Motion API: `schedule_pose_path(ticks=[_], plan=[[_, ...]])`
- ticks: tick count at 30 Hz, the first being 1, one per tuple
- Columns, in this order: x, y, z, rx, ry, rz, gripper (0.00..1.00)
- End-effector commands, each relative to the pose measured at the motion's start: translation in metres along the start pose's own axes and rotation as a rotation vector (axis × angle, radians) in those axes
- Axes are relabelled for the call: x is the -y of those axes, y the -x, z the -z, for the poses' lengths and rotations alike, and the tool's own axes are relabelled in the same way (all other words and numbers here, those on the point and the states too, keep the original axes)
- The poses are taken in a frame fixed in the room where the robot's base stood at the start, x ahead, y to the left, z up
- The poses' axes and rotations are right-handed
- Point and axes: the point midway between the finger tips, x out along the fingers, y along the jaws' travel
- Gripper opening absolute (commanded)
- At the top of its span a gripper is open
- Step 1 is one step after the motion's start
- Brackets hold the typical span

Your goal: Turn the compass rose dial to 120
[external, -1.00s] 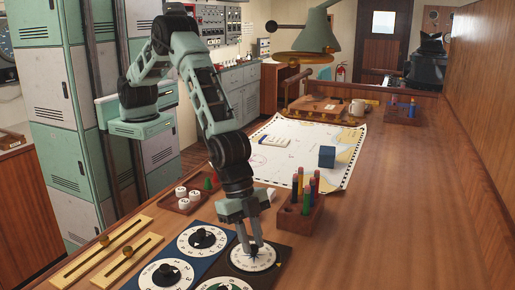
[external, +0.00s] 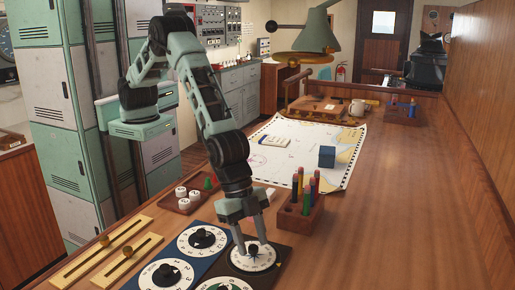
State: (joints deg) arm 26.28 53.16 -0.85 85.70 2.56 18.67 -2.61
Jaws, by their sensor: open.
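The dial under my gripper (external: 253,246) is a round white-rimmed dial (external: 254,264) on a dark panel at the front of the desk, and it looks like the compass rose dial. A small dark knob (external: 253,249) stands at its centre. My gripper points down over it from the back. Its fingers are open and spread, one to each side of the knob, low over the dial face. The dial's markings are too small to read, so its setting cannot be told.
Two brass-knobbed sliders (external: 123,256) lie farther left. A wooden pen holder (external: 300,216) stands close on the right. The desk's right side is clear.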

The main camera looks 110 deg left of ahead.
Motion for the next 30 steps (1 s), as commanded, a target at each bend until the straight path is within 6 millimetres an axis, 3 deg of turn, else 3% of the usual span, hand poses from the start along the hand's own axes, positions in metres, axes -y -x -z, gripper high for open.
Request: schedule_pose_path(ticks=[7,21,30], plan=[[0.0,0.03,0.0,-0.004,0.0,0.0,0.43],[0.0,0.135,0.0,-0.005,0.0,0.0,0.43],[0.0,0.17,0.0,-0.001,0.0,0.0,0.43]])
